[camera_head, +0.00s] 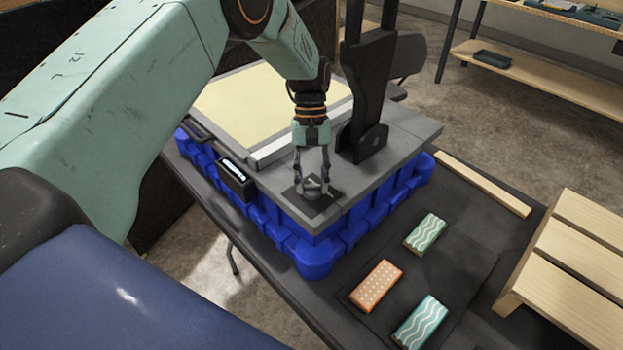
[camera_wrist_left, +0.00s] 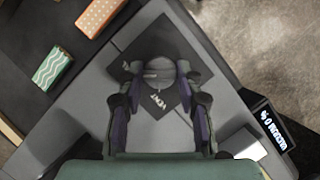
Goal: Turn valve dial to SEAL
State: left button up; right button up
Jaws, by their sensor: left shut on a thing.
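The valve dial (camera_wrist_left: 159,74) is a small round grey knob on a dark square plate (camera_wrist_left: 180,48) set in the console top. In the head view the dial (camera_head: 313,189) sits near the front corner of the grey console (camera_head: 390,160). My left gripper (camera_head: 312,182) points down over it and is shut on the dial, one finger on each side. In the left wrist view the gripper (camera_wrist_left: 159,70) spans the dial. The dial's pointer cannot be made out. My right gripper is not in view.
A black lever (camera_head: 365,85) stands upright beside the dial. A small lit display (camera_head: 236,176) is on the console's front side. The console rests on a blue base (camera_head: 315,256). Patterned blocks (camera_head: 376,286) and a wooden slatted rack (camera_head: 570,270) lie to the right on the dark table.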

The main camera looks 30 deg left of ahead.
pick_arm(q)
jog(key=shift+w+r+m, duration=0.15)
jog(key=shift+m, duration=0.35)
jog(key=o, duration=1.1)
jog(key=shift+o, duration=0.2)
jog(key=v, duration=1.1)
jog(key=shift+r, duration=0.4)
jog(key=shift+d, duration=0.1)
